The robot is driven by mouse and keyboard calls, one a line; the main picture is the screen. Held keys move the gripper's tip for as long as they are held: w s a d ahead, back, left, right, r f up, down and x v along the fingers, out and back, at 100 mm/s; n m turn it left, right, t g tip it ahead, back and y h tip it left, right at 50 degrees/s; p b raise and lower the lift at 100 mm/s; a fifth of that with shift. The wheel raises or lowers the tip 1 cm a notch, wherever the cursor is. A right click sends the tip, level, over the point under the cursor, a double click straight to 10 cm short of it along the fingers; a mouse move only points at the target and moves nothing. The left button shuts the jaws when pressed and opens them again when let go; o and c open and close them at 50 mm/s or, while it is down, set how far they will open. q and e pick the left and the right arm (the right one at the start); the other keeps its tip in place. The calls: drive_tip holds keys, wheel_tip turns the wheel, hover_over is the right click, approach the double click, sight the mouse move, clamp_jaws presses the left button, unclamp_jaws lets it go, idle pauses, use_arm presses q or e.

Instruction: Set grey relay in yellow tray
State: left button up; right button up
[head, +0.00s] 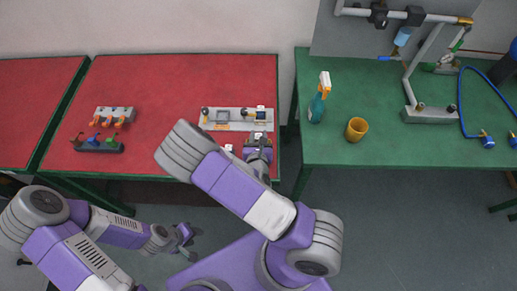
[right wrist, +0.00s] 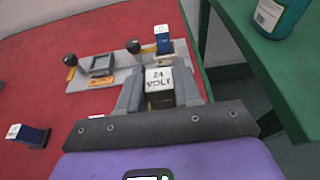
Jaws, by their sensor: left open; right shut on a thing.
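In the right wrist view, my right gripper (right wrist: 160,88) is shut on a relay with a white top marked "24 VOLT" (right wrist: 159,79). Its sides are mostly hidden by the fingers, but the part below the label looks grey. It is held in front of a light grey panel (right wrist: 128,75); I cannot tell whether it touches. The panel has yellow-orange strips (right wrist: 101,82), a square grey recessed part (right wrist: 102,65) and two dark knobs. I cannot make out a separate yellow tray. In the head view, my left gripper (head: 186,236) is open and empty, below the red table's front edge.
A blue relay with a white top (right wrist: 163,40) stands at the panel's right end. Another blue one (right wrist: 30,134) lies on the red table (head: 160,85) at left.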

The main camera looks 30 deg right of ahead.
drive_tip(key=shift+f+b, duration=0.6)
drive_tip(key=shift+f, duration=2.55)
drive_tip(key=shift+f, duration=0.1)
drive_tip(key=o, duration=0.6)
drive_tip(key=shift+f, duration=0.1)
drive_tip(key=o, duration=0.5)
drive_tip(key=shift+c, duration=0.2)
